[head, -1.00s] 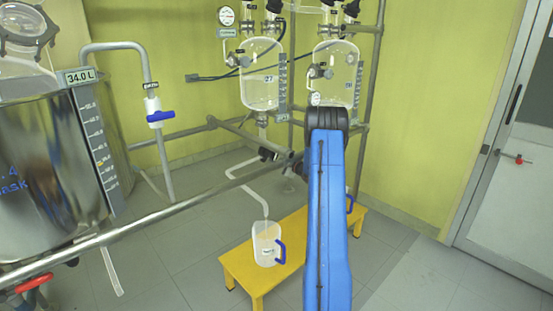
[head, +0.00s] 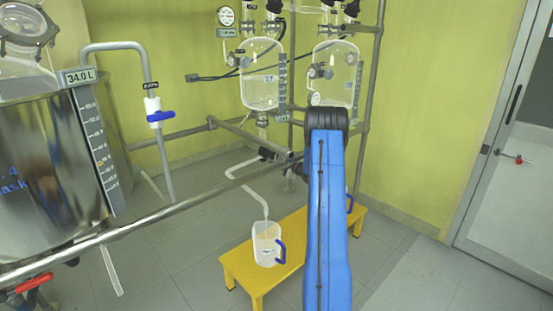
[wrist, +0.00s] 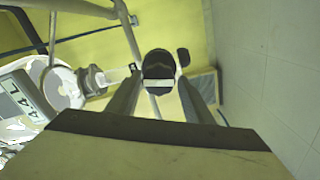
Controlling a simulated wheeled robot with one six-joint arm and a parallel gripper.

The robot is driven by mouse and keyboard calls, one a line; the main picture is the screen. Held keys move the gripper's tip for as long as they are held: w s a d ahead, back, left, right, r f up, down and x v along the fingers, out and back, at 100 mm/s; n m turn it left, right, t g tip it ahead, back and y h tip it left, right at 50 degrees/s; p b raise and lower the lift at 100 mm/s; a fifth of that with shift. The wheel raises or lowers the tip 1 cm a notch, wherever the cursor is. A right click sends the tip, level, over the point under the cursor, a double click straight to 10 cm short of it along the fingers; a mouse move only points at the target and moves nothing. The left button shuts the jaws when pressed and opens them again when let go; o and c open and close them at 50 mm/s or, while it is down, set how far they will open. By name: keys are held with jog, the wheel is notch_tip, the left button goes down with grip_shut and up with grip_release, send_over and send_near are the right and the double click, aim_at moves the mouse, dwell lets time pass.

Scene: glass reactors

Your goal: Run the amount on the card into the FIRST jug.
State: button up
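The clear jug (head: 263,248) with a blue handle stands on the yellow bench (head: 242,272), under the end of a bent pale outlet pipe (head: 250,192); it holds some pale liquid. A second blue handle (head: 350,204) shows behind my arm; the rest of that jug is hidden. The left glass reactor (head: 260,85) hangs above the pipe. My gripper is hidden behind my blue arm in the head view. In the wrist view my gripper (wrist: 159,82) has its fingers on either side of a black knob-like part with a pale band (wrist: 158,66); contact is unclear. No card is readable.
A second glass reactor (head: 335,80) hangs to the right on the pipe frame. A 4.4 L display (wrist: 18,98) shows in the wrist view. A rail (head: 150,223) crosses in front.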

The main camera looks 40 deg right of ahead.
jog(key=shift+o, duration=0.5)
jog(key=shift+s, duration=0.2)
jog(key=s, duration=1.7)
jog(key=shift+d, duration=0.25)
dwell(5.3)
